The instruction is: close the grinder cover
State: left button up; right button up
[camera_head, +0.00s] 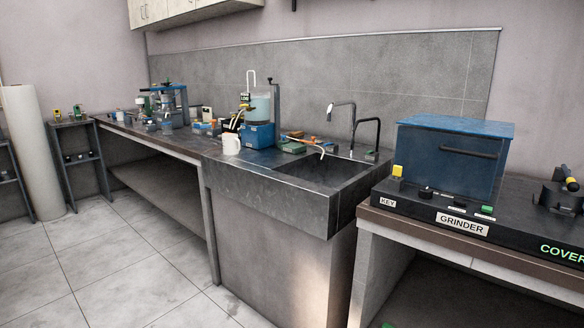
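The grinder station stands on the bench at the right, behind a black front strip with a "GRINDER" label (461,224). A blue box-shaped cover (452,160) with a flat top and a dark bar handle (470,152) on its front face stands at the back of the strip. I cannot tell whether anything is inside it. A "COVER" label (561,252) is on the strip at the right edge, cut off by the frame. A "KEY" label (388,202) and a yellow piece (397,171) are at the strip's left end. Neither gripper shows.
A black device (562,190) with a yellow part stands right of the blue box. Left of the grinder bench are a grey sink (325,180) with taps, a white mug (231,144) and a blue-based flotation machine (259,134). The tiled floor at left is clear.

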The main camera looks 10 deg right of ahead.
aim_at(476, 127)
jog(key=z, duration=1.85)
